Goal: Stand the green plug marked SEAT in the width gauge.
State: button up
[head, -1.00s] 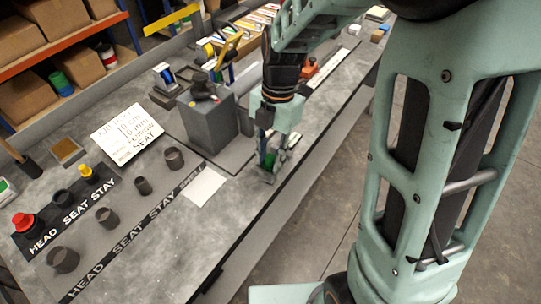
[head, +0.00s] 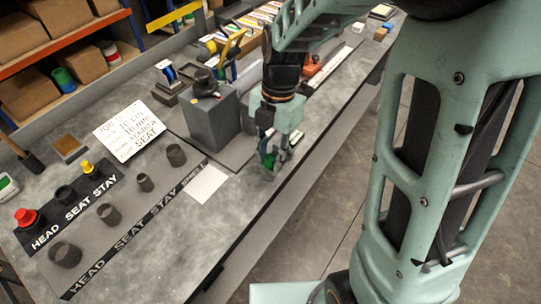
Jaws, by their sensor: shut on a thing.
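My gripper (head: 273,165) is at the lower end of the arm, low over the bench near its front edge. It is shut on the green plug (head: 267,160), which shows only in part between the fingers. Any SEAT mark on it is hidden or too small to read. I cannot tell for sure which thing is the width gauge. A black rack (head: 85,213) marked HEAD, SEAT, STAY holds a red plug (head: 28,217) and a yellow plug (head: 88,168). Its SEAT place (head: 66,195) shows no green plug.
A grey strip (head: 128,222) with several dark cups lies in front of the rack. A white card (head: 207,184) lies left of my gripper. A grey block (head: 213,120) stands behind it. A job ticket (head: 130,130) leans further left. Bare bench shows at the front left.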

jog(key=o, duration=1)
jog(key=shift+r, duration=0.15)
